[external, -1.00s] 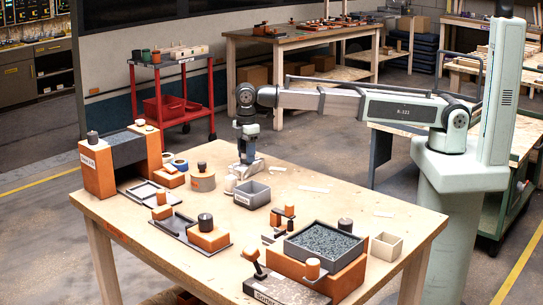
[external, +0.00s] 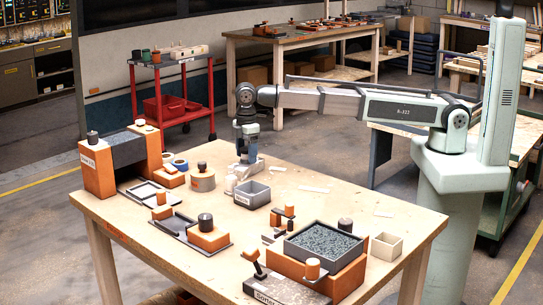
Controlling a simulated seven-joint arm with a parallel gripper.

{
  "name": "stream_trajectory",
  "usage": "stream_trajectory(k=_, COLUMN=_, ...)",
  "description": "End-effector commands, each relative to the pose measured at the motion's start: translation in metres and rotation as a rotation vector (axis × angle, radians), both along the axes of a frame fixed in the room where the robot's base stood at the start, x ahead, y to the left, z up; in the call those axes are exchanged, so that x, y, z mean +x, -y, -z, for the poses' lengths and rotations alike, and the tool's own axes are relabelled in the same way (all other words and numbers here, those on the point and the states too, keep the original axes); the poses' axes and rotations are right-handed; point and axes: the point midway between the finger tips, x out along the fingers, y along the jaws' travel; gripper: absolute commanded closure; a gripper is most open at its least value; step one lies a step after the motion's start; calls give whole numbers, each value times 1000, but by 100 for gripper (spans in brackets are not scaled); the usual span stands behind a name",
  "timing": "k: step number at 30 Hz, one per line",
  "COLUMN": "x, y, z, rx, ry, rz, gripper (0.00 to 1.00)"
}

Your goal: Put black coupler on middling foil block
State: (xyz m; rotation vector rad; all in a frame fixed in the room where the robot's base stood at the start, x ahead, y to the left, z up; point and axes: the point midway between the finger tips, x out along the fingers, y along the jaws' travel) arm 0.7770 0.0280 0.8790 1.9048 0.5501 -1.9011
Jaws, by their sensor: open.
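My gripper (external: 247,158) points down over the back of the wooden table, open. Pale silvery pieces (external: 250,168) stand at its fingertips, and a small pale piece (external: 230,184) is just to the left. They may be foil blocks, but their sizes are hard to compare. I cannot tell whether the fingers touch or surround anything. Several dark cylinders could be the black coupler: one (external: 206,222) on an orange block at the front middle, one (external: 345,225) by the dark tray, and one (external: 92,137) on the left orange arch.
The orange arch (external: 97,172) and a speckled dark tray (external: 325,243) are larger obstacles. The table's right back is mostly clear.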

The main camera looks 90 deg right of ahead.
Motion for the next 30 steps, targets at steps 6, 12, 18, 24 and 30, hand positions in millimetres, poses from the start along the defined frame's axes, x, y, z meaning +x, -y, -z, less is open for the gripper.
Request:
stream_trajectory(k=6, x=1, y=0, z=-27, rx=0, ry=2, rz=0, gripper=32)
stream_trajectory(k=12, x=1, y=0, z=-62, rx=0, ry=4, rz=0, gripper=32)
stream_trajectory(k=18, x=1, y=0, z=-93, rx=0, ry=1, rz=0, gripper=32)
stream_trajectory(k=24, x=0, y=0, z=-113, rx=0, ry=0, rz=0, gripper=32)
stream_trajectory(k=30, x=0, y=0, z=-119, rx=0, ry=0, rz=0, gripper=32)
